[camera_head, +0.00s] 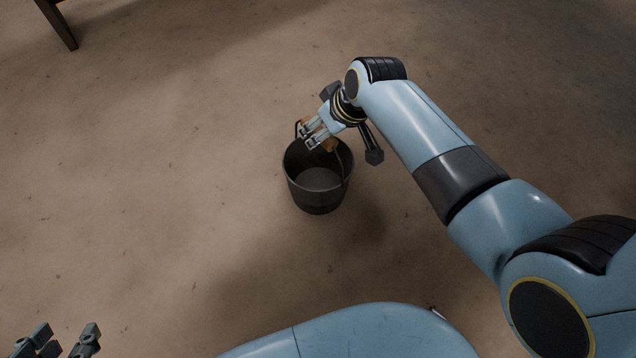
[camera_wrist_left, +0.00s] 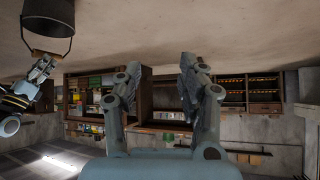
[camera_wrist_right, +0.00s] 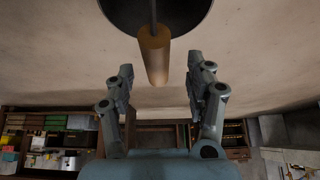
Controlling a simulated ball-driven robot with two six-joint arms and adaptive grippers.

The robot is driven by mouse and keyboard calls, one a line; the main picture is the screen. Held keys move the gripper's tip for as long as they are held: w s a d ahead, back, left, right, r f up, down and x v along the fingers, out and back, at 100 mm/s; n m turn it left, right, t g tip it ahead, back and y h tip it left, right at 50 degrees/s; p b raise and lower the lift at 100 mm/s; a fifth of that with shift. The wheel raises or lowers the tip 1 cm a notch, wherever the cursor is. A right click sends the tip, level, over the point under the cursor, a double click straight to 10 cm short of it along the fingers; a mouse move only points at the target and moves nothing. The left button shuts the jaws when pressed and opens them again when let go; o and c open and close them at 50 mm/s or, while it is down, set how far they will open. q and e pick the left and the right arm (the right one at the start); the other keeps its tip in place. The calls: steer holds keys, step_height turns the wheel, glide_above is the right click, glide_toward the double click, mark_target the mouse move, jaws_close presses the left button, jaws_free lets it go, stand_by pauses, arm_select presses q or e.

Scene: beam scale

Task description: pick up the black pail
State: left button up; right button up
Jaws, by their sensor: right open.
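The black pail (camera_head: 318,196) stands upright on the floor, its open top facing up. Its wire handle carries a wooden grip (camera_head: 329,144), raised near the pail's far rim. My right gripper (camera_head: 314,137) is at that grip, over the far rim. In the right wrist view the wooden grip (camera_wrist_right: 155,55) lies in front of the spread fingers (camera_wrist_right: 160,80), and part of the pail (camera_wrist_right: 185,12) shows at the top. My left gripper (camera_head: 66,340) is open and empty, far from the pail. The left wrist view shows the pail (camera_wrist_left: 48,18) and its open fingers (camera_wrist_left: 160,72).
The brown floor around the pail is clear. A dark wooden furniture leg (camera_head: 58,28) stands at the far upper left. The wrist views show shelves (camera_wrist_left: 165,100) with various items along a wall in the distance.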

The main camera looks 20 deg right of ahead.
mark_target(320, 129)
steer(key=shift+b+x, duration=0.5)
steer(key=shift+x, duration=0.3)
steer(key=shift+b+x, duration=0.9)
steer(key=shift+x, duration=0.15)
steer(key=shift+w+d+r, duration=0.1)
steer(key=shift+w+d, duration=0.05)
steer(key=shift+w, duration=0.05)
arm_select(q)
steer(key=w+d+r+t, duration=0.1)
steer(key=w+r+t, duration=0.4)
steer(key=r+t, duration=0.1)
steer(key=shift+r+m+h, duration=0.15)
steer(key=shift+m+h, duration=0.25)
steer(key=shift+d, duration=0.1)
arm_select(e)
steer(key=shift+c, duration=0.4)
jaws_close()
